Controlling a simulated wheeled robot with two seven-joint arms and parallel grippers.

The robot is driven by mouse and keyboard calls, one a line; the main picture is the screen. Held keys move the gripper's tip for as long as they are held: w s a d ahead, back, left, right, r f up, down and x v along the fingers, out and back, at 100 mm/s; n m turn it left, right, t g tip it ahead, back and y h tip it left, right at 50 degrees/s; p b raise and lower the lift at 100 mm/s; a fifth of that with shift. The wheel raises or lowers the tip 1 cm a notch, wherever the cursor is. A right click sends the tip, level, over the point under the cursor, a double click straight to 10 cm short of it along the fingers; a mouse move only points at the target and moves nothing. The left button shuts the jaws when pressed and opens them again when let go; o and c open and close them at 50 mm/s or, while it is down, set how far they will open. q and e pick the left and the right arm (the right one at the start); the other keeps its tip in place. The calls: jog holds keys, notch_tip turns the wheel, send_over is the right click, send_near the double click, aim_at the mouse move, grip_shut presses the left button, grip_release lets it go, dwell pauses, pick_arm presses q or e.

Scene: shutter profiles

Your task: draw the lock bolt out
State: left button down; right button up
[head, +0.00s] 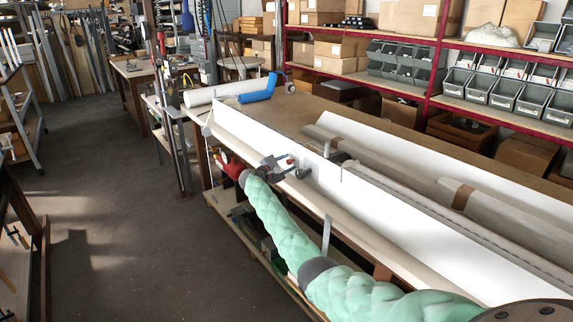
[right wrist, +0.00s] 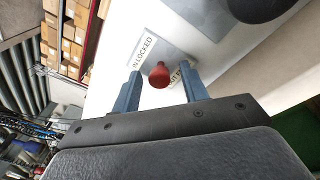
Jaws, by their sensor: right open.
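The lock bolt's red knob (right wrist: 158,76) stands out from a grey plate on a white panel in the right wrist view. A label reading "IN LOCKED" (right wrist: 143,52) lies beside it, and a second label, partly hidden, starts with "OUT". My right gripper (right wrist: 162,72) is open, with one blue-grey finger on each side of the knob. I see a gap on both sides; the depth between fingertips and knob is hard to tell. In the head view my right gripper (head: 283,166) is at the near face of the long white profile (head: 375,203). My left gripper is not in view.
The profile lies along a workbench (head: 285,112) with further long profiles behind it. A white roll and a blue object (head: 259,88) lie at the bench's far end. Red-framed shelves with grey bins (head: 481,86) stand behind. The floor at left is clear.

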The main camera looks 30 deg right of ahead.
grip_shut()
jog(key=shift+a, duration=0.9)
jog(key=shift+s+a+f, duration=0.1)
jog(key=shift+a, duration=0.25)
jog(key=shift+c, duration=0.2)
grip_release()
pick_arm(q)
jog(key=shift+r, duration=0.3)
pick_arm(e)
jog(key=shift+o, duration=0.2)
jog(key=shift+a, duration=0.1)
pick_arm(q)
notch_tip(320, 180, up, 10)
jog(key=b, duration=0.2)
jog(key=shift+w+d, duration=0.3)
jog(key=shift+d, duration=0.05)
pick_arm(e)
jog(key=s+a, duration=0.1)
jog(key=a, duration=0.6)
jog(key=shift+s+a, duration=0.25)
jog(key=shift+a, duration=0.1)
